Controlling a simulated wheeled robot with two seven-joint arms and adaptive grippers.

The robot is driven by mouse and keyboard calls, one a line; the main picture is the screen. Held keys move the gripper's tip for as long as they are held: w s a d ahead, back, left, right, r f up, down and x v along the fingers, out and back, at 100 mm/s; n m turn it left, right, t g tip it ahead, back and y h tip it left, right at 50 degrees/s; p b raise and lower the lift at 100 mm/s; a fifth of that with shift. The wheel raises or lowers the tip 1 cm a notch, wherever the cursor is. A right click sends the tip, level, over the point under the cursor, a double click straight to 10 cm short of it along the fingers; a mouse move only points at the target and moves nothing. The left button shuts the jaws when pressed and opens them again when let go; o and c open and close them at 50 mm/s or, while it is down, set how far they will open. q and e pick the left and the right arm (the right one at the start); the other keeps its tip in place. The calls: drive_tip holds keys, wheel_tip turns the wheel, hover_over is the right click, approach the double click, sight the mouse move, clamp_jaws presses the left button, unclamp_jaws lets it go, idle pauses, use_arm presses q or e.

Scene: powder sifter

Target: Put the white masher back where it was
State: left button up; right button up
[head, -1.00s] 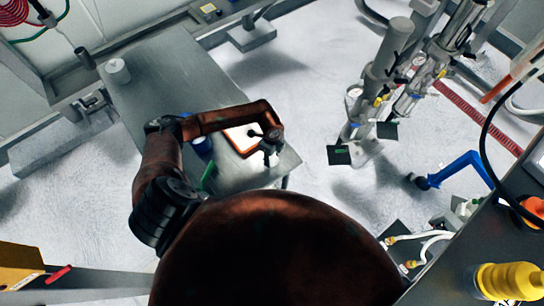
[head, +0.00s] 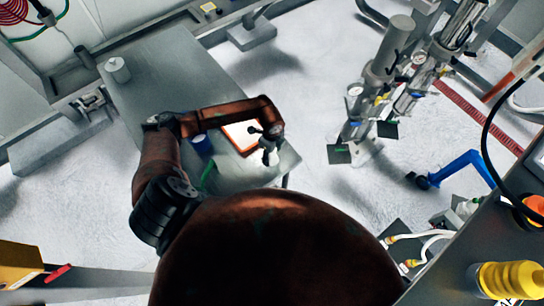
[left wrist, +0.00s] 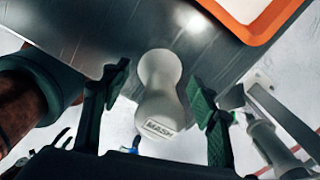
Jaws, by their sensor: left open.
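The white masher (left wrist: 160,85), with a narrow waist and a MASH label, shows in the left wrist view at the near edge of the metal table. My left gripper (left wrist: 160,92) is open, with one dark green finger on each side of it. Gaps show between the fingers and the masher. In the head view my left gripper (head: 270,150) is over the table's near right corner, beside the orange-rimmed white tray (head: 243,136); the masher cannot be made out clearly there. My right gripper is in neither view.
The grey table (head: 165,80) is mostly bare at its far end, where a grey cylinder (head: 118,70) stands. A blue cup (head: 202,145) and a green item (head: 208,177) are beside my arm.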

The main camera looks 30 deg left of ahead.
use_arm(q)
wheel_tip(320, 180, up, 9)
drive_tip(key=shift+r+b, duration=0.2)
drive_tip(key=shift+b, duration=0.85)
drive_tip(key=shift+r, duration=0.5)
